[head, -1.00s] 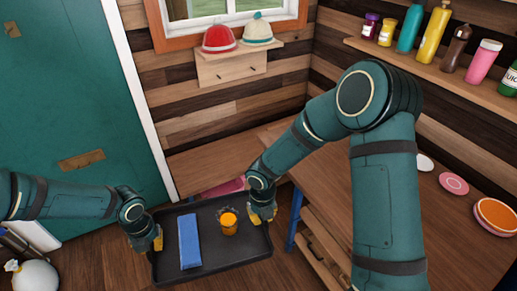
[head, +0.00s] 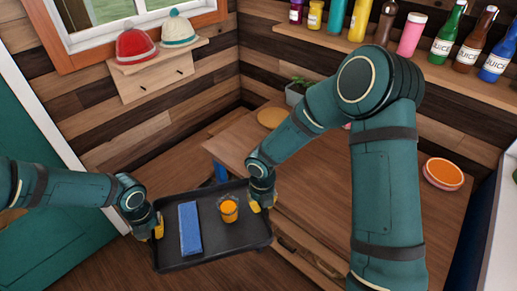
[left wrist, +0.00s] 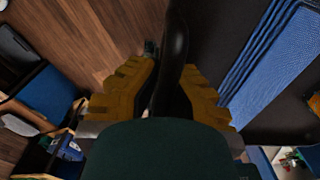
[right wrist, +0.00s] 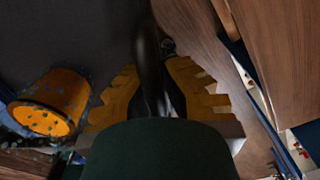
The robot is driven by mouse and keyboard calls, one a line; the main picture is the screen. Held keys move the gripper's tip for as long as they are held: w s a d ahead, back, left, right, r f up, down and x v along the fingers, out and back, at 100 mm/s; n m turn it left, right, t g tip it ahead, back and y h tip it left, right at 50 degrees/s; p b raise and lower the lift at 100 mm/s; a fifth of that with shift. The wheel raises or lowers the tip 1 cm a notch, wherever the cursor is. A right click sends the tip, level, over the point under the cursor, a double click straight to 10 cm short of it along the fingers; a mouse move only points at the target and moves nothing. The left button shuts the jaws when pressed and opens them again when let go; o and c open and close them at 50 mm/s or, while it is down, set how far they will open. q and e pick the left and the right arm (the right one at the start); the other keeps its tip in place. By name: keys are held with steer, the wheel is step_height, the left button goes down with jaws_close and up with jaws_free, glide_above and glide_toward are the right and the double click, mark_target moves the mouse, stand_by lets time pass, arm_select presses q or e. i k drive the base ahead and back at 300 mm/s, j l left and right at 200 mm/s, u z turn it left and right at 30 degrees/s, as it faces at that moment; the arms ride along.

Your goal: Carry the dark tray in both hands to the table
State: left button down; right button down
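The dark tray (head: 215,240) is held roughly level between my two grippers, in front of the wooden table (head: 320,180). A blue folded cloth-like item (head: 190,229) and an orange cup (head: 229,211) rest on it. My left gripper (head: 157,229) is at the tray's left edge; in the left wrist view its yellow fingers (left wrist: 162,88) sit on both sides of the dark rim. My right gripper (head: 262,201) is at the right edge; in the right wrist view its fingers (right wrist: 160,88) also straddle the rim. My right arm hides part of the table.
The table's near side has drawers close to the tray's right edge. An orange plate stack (head: 443,173), a round tan plate (head: 272,118) and a plant (head: 297,90) stand on the table. A bottle shelf (head: 430,63) runs above. The teal door (head: 60,225) is at left.

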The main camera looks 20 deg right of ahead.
mark_target(343, 192)
steer(key=i+z, duration=0.2)
steer(key=z, duration=0.3)
steer(key=i+j+z, duration=0.1)
steer(key=z, duration=0.4)
steer(key=i+j+z, duration=0.15)
steer(key=z, duration=0.35)
steer(key=i+j+z, duration=0.2)
steer(key=i+z, duration=0.25)
steer(key=i, duration=0.05)
